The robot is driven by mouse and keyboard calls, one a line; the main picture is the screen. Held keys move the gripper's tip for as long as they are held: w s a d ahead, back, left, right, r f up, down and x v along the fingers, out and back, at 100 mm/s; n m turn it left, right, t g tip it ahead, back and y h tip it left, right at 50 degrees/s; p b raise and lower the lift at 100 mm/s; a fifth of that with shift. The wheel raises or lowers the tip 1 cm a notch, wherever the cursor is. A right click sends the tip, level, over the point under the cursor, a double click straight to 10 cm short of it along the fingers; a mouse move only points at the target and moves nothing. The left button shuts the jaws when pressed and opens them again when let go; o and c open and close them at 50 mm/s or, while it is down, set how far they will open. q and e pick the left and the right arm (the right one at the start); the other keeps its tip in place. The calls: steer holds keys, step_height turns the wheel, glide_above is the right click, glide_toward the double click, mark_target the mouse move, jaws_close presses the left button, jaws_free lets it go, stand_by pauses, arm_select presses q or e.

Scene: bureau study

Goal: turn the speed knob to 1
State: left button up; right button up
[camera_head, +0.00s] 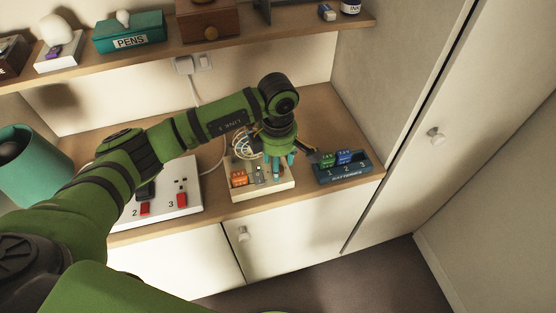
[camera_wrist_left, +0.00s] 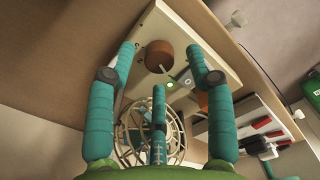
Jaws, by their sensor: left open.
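A pale device base (camera_head: 262,194) stands on the wooden desk, with a wire fan cage (camera_head: 243,145) at its back. An orange block (camera_head: 238,179) and a small grey part (camera_head: 259,171) are on it. My left gripper (camera_head: 278,168) points down over its right part, with teal fingers spread. In the left wrist view, a round brown knob (camera_wrist_left: 159,54) on the base (camera_wrist_left: 187,28) shows beyond the open gripper (camera_wrist_left: 161,62), between its two outer fingers with gaps on both sides. The gripper hides the knob in the head view.
A blue battery tray (camera_head: 345,177) with green and blue batteries is close to the right of the gripper. A white socket panel (camera_head: 186,212) with red switches lies left, under my arm. A shelf (camera_head: 230,46) is above, and a tall cabinet is on the right.

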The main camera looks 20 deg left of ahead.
arm_select(q)
steer(key=shift+f, duration=0.75)
jaws_close()
steer(key=shift+f+m+b, duration=0.15)
steer(key=shift+m+b, duration=0.15)
steer(key=shift+b, duration=0.2)
steer(key=m+b, duration=0.6)
steer(key=b, duration=0.4)
steer(key=shift+f+b, duration=0.15)
steer(key=shift+b, duration=0.15)
steer(key=shift+r+m+b, duration=0.25)
steer(key=shift+m+b, duration=0.95)
